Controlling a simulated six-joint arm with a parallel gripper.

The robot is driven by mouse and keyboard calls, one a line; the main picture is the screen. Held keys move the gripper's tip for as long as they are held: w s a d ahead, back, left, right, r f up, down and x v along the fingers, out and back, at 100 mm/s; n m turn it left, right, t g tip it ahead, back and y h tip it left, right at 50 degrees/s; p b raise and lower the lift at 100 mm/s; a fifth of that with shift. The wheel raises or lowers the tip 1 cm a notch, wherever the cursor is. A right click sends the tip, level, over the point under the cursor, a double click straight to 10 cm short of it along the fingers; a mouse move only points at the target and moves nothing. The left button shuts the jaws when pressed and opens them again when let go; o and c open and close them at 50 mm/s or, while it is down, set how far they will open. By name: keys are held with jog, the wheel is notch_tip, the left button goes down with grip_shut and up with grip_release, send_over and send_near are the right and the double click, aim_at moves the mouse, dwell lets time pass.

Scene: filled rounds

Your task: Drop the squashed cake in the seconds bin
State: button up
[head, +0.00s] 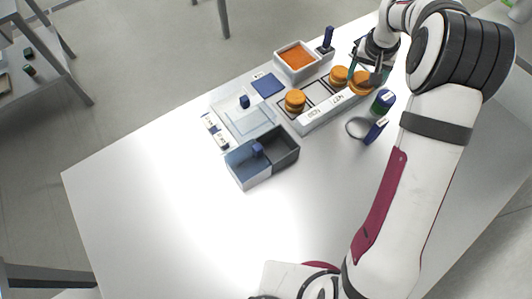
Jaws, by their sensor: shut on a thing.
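My gripper (365,76) is at the upper right, shut on an orange round cake (360,85) at the right end of the white tray. The fingers and arm partly cover this cake. A second orange cake (339,76) stands just left of it, and a third cake (295,100) is further left on the tray. I cannot tell from this view which cake is squashed. A box with two compartments (240,175), one pale blue and one dark grey, stands left of the tray. I cannot read which part is the seconds bin.
The white tray (318,117) has a lettered front edge. A white tub (284,68) of orange filling is behind it. A clear tray (226,110), a dark blue square (268,84), a green-and-blue jar (382,102) and a ring-shaped item (354,132) are nearby. The table's front left is bare.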

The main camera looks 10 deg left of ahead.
jog(key=s+a+r, duration=0.2)
jog(key=s+a, duration=0.7)
jog(key=s+a+r, duration=0.3)
jog(key=s+a, duration=0.5)
notch_tip(320, 180, down, 6)
jog(key=s, duration=0.1)
jog(key=shift+s+a+f, duration=0.15)
jog(key=shift+a+f, duration=0.1)
jog(key=shift+a, duration=0.1)
jog(key=o, duration=0.8)
jog(key=shift+c, duration=0.2)
jog(key=v, duration=1.5)
jog(key=shift+r, duration=0.45)
